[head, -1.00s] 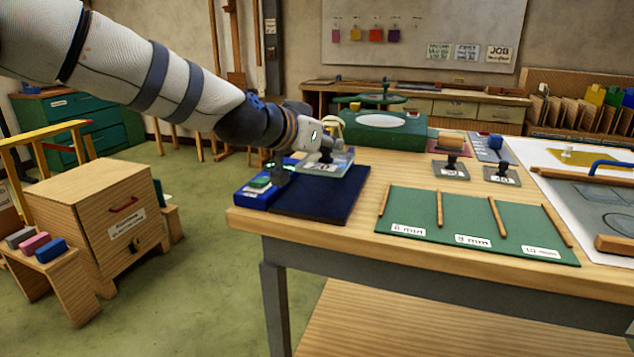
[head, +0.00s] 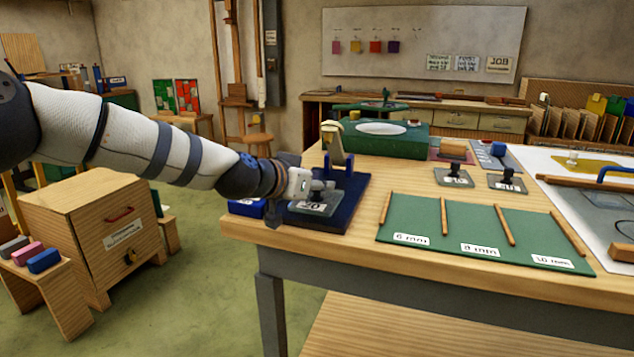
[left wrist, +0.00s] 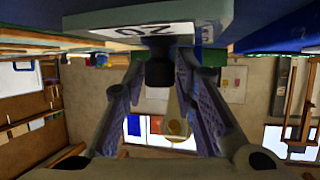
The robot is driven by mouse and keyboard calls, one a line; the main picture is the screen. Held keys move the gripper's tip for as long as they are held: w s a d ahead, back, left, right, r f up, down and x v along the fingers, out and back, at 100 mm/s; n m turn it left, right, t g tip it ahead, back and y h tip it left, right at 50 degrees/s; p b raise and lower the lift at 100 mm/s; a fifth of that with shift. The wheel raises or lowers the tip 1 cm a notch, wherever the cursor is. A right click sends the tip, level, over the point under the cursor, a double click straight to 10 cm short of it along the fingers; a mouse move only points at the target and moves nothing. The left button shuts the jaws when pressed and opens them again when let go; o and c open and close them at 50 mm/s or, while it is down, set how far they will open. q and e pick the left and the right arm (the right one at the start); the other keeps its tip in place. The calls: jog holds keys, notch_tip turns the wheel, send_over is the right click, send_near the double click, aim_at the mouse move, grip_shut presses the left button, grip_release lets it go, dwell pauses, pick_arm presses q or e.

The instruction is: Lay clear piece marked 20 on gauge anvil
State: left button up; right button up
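The clear piece marked 20 (head: 317,206) is low over the dark blue pad (head: 352,211) at the bench's left end. I cannot tell whether it touches the pad. My left gripper (head: 312,186) is above it, shut on its dark knob. In the left wrist view the piece (left wrist: 150,22) spans the top, label upside down, with the knob (left wrist: 158,72) between the fingertips (left wrist: 160,62). An upright with a pale yellow head (head: 333,140), perhaps the gauge, stands behind the piece. The anvil is not clearly visible. My right gripper is out of view.
A blue box (head: 243,208) sits left of the pad, partly behind my gripper. A green board (head: 470,228) with wooden strips lies to the right. Two more knobbed pieces (head: 453,178) (head: 507,183) stand behind it. A green machine (head: 385,140) is at the back.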

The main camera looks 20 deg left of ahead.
pick_arm(q)
jog(key=shift+o, duration=0.3)
jog(key=shift+r, duration=0.15)
jog(key=shift+s+r, duration=0.2)
jog(key=shift+r, duration=0.15)
jog(key=p+v, duration=0.3)
jog(key=v, duration=0.8)
jog(key=shift+s, duration=0.3)
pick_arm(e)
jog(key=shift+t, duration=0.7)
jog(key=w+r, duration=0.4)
pick_arm(q)
jog(key=shift+a, duration=0.1)
jog(key=shift+f, duration=0.1)
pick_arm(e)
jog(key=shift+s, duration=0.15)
